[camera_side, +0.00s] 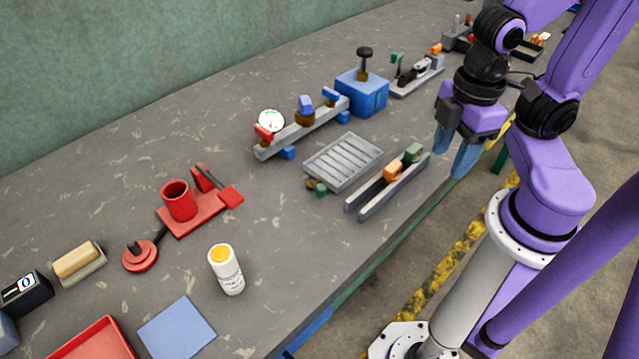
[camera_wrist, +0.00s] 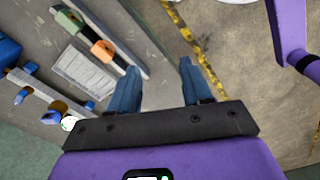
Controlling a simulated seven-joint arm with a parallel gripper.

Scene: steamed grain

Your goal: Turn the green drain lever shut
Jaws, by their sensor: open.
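A small green lever (camera_side: 320,189) on a brass-coloured fitting sits at the near-left corner of a grey ribbed drain tray (camera_side: 343,160); it looks like the drain lever, but its exact angle is too small to tell. In the wrist view the tray (camera_wrist: 85,75) shows at the left, and I cannot make out that lever there. My gripper (camera_side: 454,160) is open and empty, its blue fingers pointing down near the bench's front edge, right of the tray and rail. It also shows in the wrist view (camera_wrist: 160,72), with bench and floor between the fingers.
A grey two-bar rail (camera_side: 370,201) with orange (camera_side: 393,170) and green (camera_side: 412,152) blocks lies between my gripper and the tray. A manifold with a gauge (camera_side: 270,122) and a blue box (camera_side: 362,93) stand behind. A white bottle (camera_side: 227,270) stands front left.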

